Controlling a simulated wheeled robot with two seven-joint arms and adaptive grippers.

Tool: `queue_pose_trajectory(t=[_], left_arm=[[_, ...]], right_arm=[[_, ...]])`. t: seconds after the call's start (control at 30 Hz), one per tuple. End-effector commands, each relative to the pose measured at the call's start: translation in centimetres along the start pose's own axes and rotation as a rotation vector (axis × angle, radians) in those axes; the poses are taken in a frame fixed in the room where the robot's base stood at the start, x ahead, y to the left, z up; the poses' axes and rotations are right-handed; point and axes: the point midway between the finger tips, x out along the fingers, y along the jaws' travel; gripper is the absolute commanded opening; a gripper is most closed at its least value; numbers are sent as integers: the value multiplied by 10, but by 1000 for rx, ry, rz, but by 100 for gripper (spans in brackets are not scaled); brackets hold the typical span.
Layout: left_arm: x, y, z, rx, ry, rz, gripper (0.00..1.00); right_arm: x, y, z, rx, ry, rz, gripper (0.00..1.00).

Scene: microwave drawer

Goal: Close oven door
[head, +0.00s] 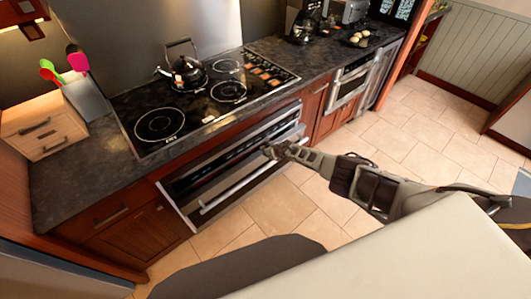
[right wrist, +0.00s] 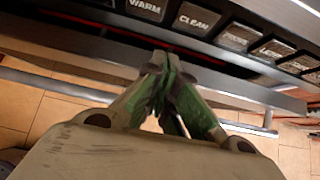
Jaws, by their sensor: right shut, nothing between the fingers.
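The oven below the cooktop has a silver-edged door (head: 190,217) that stands partly open, tilted out from the front, with a dark gap above it. Its long bar handle (head: 232,190) runs along the door's outer side. In the right wrist view the handle bar (right wrist: 55,85) crosses behind the fingers. My right gripper (head: 270,152) is shut and empty, over the upper part of the door toward its right end. In the right wrist view the fingertips (right wrist: 168,62) are close to the oven front, just below the labelled control panel (right wrist: 190,18); contact is unclear. My left gripper is not visible.
A black kettle (head: 187,72) stands on the cooktop (head: 190,112). A wooden drawer box (head: 38,128) and utensils are at the counter's left. A second built-in appliance (head: 350,80) is to the right. Tiled floor (head: 280,205) in front of the oven is free.

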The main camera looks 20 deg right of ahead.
Motion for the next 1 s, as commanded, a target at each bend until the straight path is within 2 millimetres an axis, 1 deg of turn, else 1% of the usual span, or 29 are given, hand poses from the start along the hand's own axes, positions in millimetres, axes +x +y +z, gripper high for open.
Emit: queue_pose_trajectory(t=[0.03,0.1,0.33,0.9,1.0], left_arm=[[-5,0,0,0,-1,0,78],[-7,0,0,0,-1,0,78],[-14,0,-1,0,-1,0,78],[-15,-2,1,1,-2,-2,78],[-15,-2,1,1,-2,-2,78]], right_arm=[[-4,0,5,0,0,0,0],[-6,-1,10,-3,-1,0,0],[-12,0,21,-2,-1,0,0],[-14,0,24,2,0,0,0],[-14,0,26,25,-6,-2,0]])
